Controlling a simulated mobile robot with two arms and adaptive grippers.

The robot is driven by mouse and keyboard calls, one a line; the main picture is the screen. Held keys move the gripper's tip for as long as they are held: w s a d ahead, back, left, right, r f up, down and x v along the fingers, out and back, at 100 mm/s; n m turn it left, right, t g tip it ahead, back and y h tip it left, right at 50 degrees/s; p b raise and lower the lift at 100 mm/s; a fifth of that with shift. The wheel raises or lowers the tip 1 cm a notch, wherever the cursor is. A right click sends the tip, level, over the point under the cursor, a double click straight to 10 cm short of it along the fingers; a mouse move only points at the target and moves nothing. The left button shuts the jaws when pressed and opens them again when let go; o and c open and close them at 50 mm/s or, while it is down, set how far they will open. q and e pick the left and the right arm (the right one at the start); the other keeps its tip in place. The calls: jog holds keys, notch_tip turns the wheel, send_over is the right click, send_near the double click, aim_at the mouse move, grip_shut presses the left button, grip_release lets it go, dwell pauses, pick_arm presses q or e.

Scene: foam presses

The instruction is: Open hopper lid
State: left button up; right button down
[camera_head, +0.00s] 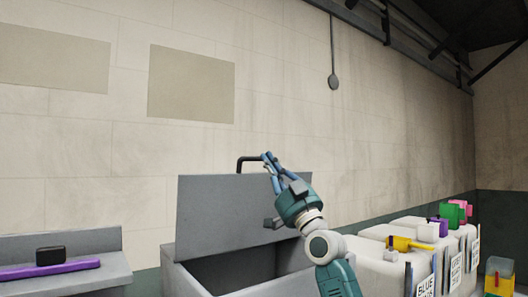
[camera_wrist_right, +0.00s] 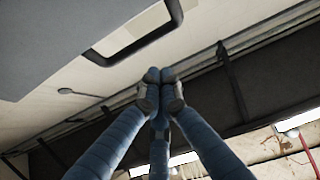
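The grey hopper (camera_head: 174,277) stands at the lower middle of the head view, its dark inside showing. Its flat grey lid (camera_head: 228,212) stands raised, about upright, at the back; it also shows in the right wrist view (camera_wrist_right: 60,35). A black bar handle (camera_head: 240,160) sticks up from the lid's top edge, and it shows in the wrist view (camera_wrist_right: 100,57) too. My right gripper (camera_head: 268,160) is beside the handle at the lid's upper right. Its blue fingers meet at the tips (camera_wrist_right: 160,88), with nothing seen between them. Whether they touch the handle is unclear. My left gripper is out of view.
Right of the hopper are whitish bins (camera_head: 385,260) with labels and coloured scoops on top. At left, a grey ledge (camera_head: 95,240) holds a purple bar (camera_head: 50,268) and a black block (camera_head: 50,255). A wall stands behind; the space above the hopper looks clear.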

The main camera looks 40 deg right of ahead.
aim_at(257, 158)
jog(key=shift+w+d+f, duration=0.1)
jog(key=shift+w+d, duration=0.05)
jog(key=shift+w, duration=0.5)
jog(key=shift+w+d+f, duration=0.1)
jog(key=shift+w, duration=0.5)
jog(key=shift+g, duration=0.4)
jog(key=w, duration=0.1)
jog(key=w+r+p, duration=0.1)
jog(key=w, duration=0.2)
jog(key=shift+d+r+p, duration=0.15)
jog(key=shift+r+p, duration=0.2)
jog(key=shift+w+f, duration=0.15)
jog(key=shift+w, duration=0.2)
jog(key=shift+f, duration=0.1)
jog(key=shift+d, duration=0.1)
